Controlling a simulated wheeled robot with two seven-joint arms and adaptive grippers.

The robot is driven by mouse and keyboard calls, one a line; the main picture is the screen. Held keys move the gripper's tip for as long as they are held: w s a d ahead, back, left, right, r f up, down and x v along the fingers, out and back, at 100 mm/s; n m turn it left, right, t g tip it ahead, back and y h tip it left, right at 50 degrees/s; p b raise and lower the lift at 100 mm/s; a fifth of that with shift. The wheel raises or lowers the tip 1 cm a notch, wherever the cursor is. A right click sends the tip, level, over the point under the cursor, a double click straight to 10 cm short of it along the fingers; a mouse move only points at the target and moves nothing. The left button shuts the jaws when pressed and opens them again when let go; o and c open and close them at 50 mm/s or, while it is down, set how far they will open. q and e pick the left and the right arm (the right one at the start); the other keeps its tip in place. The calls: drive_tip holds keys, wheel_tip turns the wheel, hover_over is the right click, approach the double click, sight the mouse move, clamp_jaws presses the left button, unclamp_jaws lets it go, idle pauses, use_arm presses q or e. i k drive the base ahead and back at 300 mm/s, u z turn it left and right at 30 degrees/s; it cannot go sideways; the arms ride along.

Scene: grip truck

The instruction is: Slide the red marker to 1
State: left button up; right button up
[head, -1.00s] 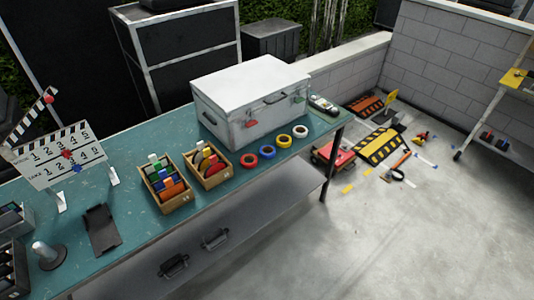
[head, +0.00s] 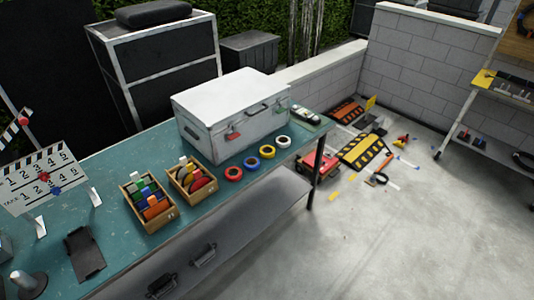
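The white slate (head: 18,192) with a striped clapper stick stands at the left end of the teal table. It carries two rows of numbers, 1 to 5. The red marker (head: 43,177) is under the upper row, near its 3. A blue marker (head: 57,190) is on the lower part of the slate, near the lower row's middle numbers. Neither of my grippers is in view.
The teal table (head: 120,245) also holds two wooden boxes (head: 160,219) of coloured items, several tape rolls (head: 233,173) and a white case (head: 225,112). Cable ramps and a red cart (head: 318,163) are on the floor at right. Open floor lies in front.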

sight(43, 177)
drive_tip(key=u, duration=1.65)
